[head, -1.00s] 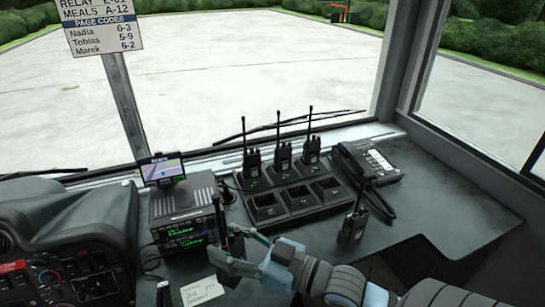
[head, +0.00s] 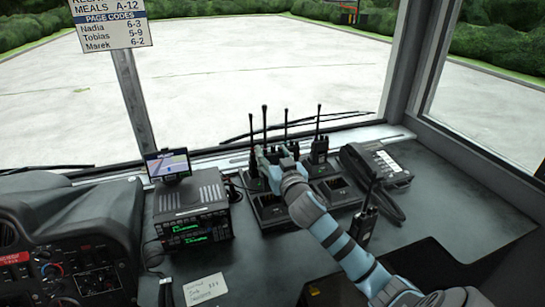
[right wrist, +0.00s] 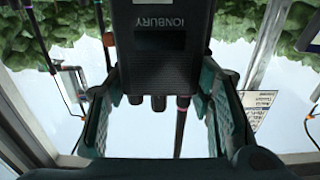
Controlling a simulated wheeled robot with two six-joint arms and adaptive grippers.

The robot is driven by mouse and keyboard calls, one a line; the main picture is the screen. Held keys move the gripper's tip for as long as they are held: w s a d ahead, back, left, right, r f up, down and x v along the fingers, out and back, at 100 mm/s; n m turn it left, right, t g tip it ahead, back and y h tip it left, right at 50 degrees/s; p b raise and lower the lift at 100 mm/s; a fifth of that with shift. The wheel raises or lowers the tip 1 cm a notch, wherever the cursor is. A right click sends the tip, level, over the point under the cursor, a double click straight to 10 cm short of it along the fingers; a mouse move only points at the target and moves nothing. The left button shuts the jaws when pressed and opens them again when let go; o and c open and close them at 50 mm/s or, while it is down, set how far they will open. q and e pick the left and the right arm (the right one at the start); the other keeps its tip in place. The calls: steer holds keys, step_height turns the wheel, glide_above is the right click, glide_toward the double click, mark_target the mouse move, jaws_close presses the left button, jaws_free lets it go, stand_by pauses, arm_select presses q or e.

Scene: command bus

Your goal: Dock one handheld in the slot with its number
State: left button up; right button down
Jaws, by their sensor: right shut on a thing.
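My right gripper (head: 267,158) is over the left part of the charger, shut on a dark handheld (right wrist: 160,50). The handheld fills the top middle of the right wrist view between the jaws (right wrist: 163,112), with "IONBURY" on its body and its antenna pointing down there. I see no slot number on it. The black charger (head: 268,212) has empty front slots; my arm hides its middle. Docked handhelds stand in the back row, one at the right (head: 319,150); the others are partly covered by my gripper. My left gripper is not in view.
Another handheld (head: 364,226) stands on the dash right of the charger. A desk phone (head: 376,168) sits at the back right, a radio unit (head: 192,215) with a small screen (head: 167,165) at left. A paper note (head: 204,288) lies in front. A code sheet (head: 112,24) hangs upper left.

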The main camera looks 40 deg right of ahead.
steer(key=shift+f+b, duration=3.25)
steer(key=shift+f, duration=0.1)
steer(key=shift+f+b, duration=0.5)
steer(key=shift+f, duration=0.25)
steer(key=c, duration=0.7)
jaws_free()
steer(key=shift+s, duration=0.1)
steer(key=v, duration=1.2)
steer(key=shift+a, duration=0.1)
